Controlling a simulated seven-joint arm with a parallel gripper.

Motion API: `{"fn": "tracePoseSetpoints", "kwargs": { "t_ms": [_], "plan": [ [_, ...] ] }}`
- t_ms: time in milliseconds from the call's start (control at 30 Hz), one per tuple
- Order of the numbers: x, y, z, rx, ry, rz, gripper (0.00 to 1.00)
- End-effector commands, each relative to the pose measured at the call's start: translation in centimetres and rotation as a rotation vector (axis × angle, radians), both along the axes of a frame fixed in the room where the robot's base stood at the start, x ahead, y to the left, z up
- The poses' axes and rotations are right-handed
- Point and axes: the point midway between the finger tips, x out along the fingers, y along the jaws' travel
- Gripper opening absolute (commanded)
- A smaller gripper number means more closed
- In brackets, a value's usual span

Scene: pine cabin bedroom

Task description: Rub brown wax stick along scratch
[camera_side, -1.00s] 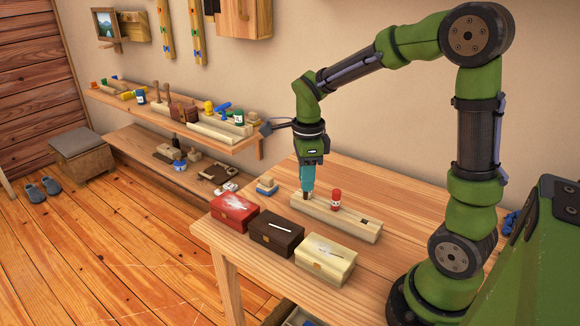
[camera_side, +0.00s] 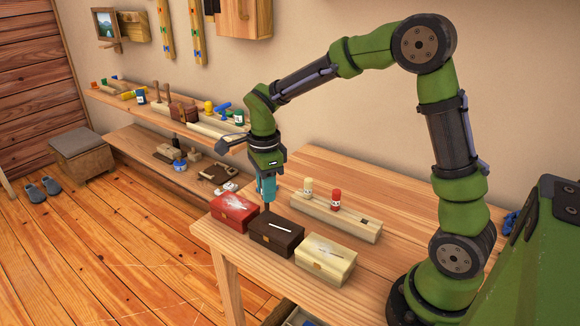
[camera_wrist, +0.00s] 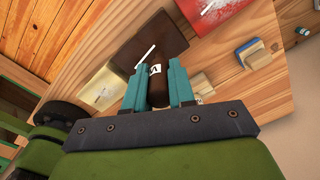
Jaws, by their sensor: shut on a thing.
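My gripper (camera_side: 266,200) has teal fingers shut on a dark brown wax stick (camera_wrist: 158,92) with a white label. It points down over the back left edge of the dark brown box (camera_side: 270,238). A white scratch (camera_side: 281,226) runs across that box's lid. In the wrist view the scratch (camera_wrist: 146,54) lies just to the left of the stick. I cannot tell whether the stick touches the lid. A cream wax stick (camera_side: 307,187) and a red one (camera_side: 336,199) stand in the wooden rack (camera_side: 358,229) behind the boxes.
A red box (camera_side: 234,212) stands left of the dark box and a cream box (camera_side: 325,262) right of it, both marked white. A blue-topped block (camera_wrist: 250,50) lies near the rack. A cluttered shelf (camera_side: 130,101) runs along the wall.

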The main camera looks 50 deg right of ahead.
Motion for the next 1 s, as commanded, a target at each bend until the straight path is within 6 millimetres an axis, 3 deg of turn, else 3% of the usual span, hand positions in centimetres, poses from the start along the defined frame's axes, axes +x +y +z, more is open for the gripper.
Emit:
{"fn": "tracePoseSetpoints", "kwargs": {
  "t_ms": [367,1000],
  "plan": [
    [-0.3,0.0,-4.1,0.001,0.004,-0.001,0.0],
    [-5.9,0.0,-3.9,0.0,0.002,-0.002,0.0]
  ]
}}
